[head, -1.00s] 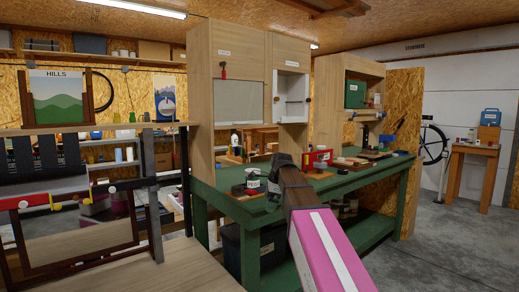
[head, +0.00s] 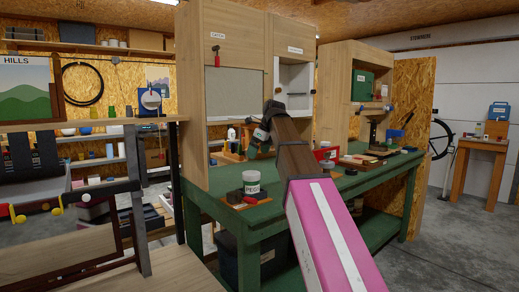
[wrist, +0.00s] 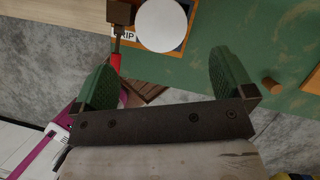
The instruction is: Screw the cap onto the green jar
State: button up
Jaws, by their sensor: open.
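A pale jar-like container (head: 250,183) with a dark-lettered label stands upright on a small board on the green bench. Its colour as a green jar cannot be made out, nor whether a separate cap is on it. In the wrist view a plain white disc (wrist: 162,25) shows from above, past my fingertips; it looks like the top of a container or a cap. My gripper (head: 263,125) is above the bench, up and right of the container in the head view. In the wrist view my gripper (wrist: 163,72) is open, its green pads wide apart with nothing between them.
A dark block (head: 235,197) sits beside the container. In the wrist view, a brown block (wrist: 120,12), a red handle (wrist: 116,64) and a wooden peg (wrist: 271,86) lie near. A tall wooden cabinet (head: 190,100) rises behind the bench (head: 215,205). A red-framed item (head: 325,154) stands further right.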

aim_at(251, 172)
jog(key=x, duration=0.9)
jog(key=shift+w+a+f, duration=0.1)
jog(key=shift+f, duration=0.15)
jog(key=c, duration=0.9)
jog(key=shift+m+t+h, duration=0.3)
jog(key=shift+m+t, duration=0.2)
jog(key=shift+m, duration=0.9)
jog(key=shift+m+t+h, duration=0.3)
jog(key=shift+m+h, duration=0.2)
jog(key=shift+m, duration=1)
jog(key=o, duration=0.9)
